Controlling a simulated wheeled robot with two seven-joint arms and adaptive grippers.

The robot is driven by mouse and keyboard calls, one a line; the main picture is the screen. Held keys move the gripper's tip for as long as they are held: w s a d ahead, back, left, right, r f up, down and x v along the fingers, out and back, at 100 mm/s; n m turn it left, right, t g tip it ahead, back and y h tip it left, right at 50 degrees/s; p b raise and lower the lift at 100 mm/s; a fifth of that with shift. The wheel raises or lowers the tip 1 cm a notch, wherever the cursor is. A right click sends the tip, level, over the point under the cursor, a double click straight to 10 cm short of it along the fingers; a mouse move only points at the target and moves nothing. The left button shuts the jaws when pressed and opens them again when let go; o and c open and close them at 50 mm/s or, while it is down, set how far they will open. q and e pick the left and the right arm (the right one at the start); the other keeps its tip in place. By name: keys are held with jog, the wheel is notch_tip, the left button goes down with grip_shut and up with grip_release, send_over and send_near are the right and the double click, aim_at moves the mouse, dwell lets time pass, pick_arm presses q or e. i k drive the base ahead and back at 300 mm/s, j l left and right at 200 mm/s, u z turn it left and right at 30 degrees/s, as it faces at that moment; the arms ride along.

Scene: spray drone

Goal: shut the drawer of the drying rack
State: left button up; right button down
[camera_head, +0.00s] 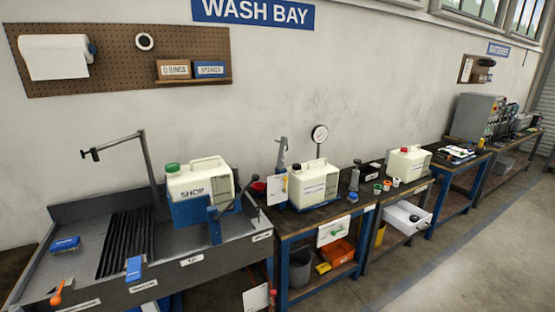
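A white drawer (407,218) sticks out from under the workbench right of centre, over the aisle. It stands open, and small dark and green items seem to lie in it. I cannot tell for sure from the picture whether it belongs to the drying rack; no label reading that is legible. Neither of my grippers shows in the head view.
A steel sink (215,262) with a white jug (198,180) stands at the left. Benches with a second jug (313,185) and a red-capped jug (408,163) run to the right. An orange bin (337,252) sits on a lower shelf. The floor (460,265) at the right is clear.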

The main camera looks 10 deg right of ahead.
aim_at(398, 214)
jog(key=z, duration=1.7)
